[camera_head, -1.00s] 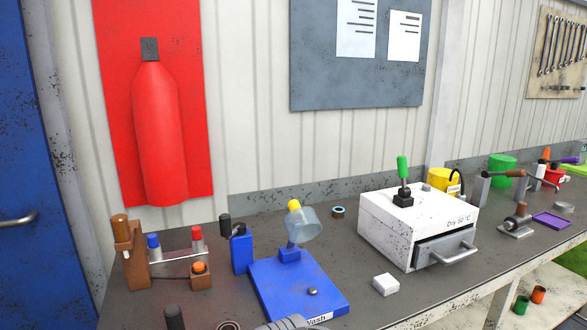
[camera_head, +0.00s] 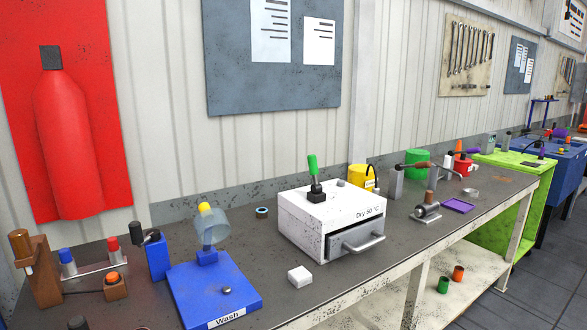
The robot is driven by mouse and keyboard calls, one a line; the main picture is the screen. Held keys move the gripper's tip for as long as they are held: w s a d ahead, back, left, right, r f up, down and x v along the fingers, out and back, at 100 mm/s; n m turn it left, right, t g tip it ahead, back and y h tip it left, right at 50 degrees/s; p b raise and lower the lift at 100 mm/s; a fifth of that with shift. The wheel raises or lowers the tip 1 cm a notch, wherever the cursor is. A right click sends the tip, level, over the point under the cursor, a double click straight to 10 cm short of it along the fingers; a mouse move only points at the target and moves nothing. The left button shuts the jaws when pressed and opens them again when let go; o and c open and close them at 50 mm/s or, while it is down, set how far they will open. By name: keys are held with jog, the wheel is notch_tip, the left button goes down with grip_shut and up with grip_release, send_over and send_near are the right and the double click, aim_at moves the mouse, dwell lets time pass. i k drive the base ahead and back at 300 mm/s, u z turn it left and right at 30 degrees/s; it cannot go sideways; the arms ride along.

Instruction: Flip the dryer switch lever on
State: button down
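The dryer (camera_head: 305,226) is a white box labelled "Dry 50 °C" on the dark workbench, right of the picture's middle. Its switch lever (camera_head: 313,166) has a green grip on a black base on the dryer's top and stands nearly upright, leaning slightly.
The blue wash stand (camera_head: 213,290) is left of the dryer, with a small white block (camera_head: 299,276) between them. A yellow container (camera_head: 359,177) stands behind the dryer.

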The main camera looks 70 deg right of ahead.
aim_at(316, 188)
jog(key=u, duration=0.05)
jog(key=k, duration=0.45)
jog(key=z, duration=0.95)
